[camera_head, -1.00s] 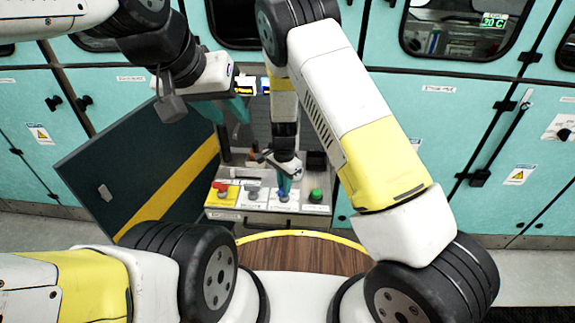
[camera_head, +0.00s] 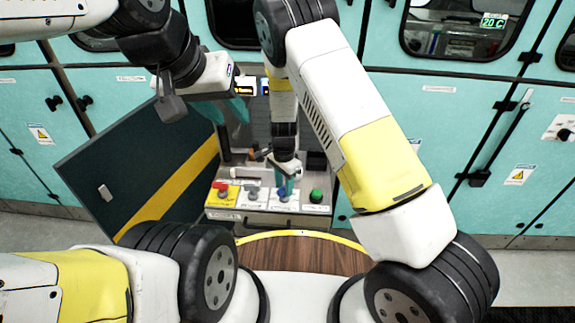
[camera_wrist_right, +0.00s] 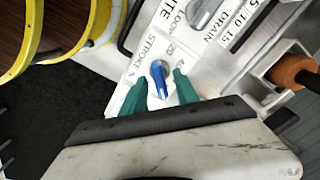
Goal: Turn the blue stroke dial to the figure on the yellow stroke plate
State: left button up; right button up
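The blue stroke dial (camera_wrist_right: 159,74) sits on a white plate lettered STROKE in the right wrist view. A figure 20 shows beside it; other figures are partly covered. My right gripper (camera_wrist_right: 158,82) is open, one green finger on each side of the dial, with gaps visible; contact is not clear. In the head view my right gripper (camera_head: 287,183) points down at the control panel (camera_head: 262,219) and hides most of the dial. My left gripper (camera_head: 224,108) is open and empty, up and left of the panel. I cannot make out a yellow stroke plate or its figure.
A red control (camera_head: 222,187) on a yellow square, a grey dial (camera_head: 252,193) and a green button (camera_head: 316,195) share the panel. An open dark door (camera_head: 120,185) stands at left. An orange-and-black part (camera_wrist_right: 290,72) on a bracket lies close right of my right gripper.

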jog(key=shift+r, duration=3.9)
jog(key=shift+r, duration=0.25)
notch_tip(320, 180, up, 12)
jog(key=n+y, duration=0.2)
send_over(284, 187)
jog(key=s+d, duration=0.2)
jog(key=d, duration=0.3)
jog(key=s+d+r+n+t+y, duration=0.15)
jog(key=s+d+r, duration=0.3)
jog(key=r, duration=0.45)
jog(key=s+d+r+n+t, duration=0.2)
jog(key=s+d+r+n, duration=0.1)
jog(key=s+d+r, duration=0.2)
jog(key=s+d+r+n+t+h, duration=0.1)
jog(key=s+d+r, duration=0.4)
jog(key=s, duration=0.5)
jog(key=shift+d+r+n+t, duration=0.35)
jog(key=shift+d+n+t, duration=0.45)
jog(key=shift+n, duration=0.25)
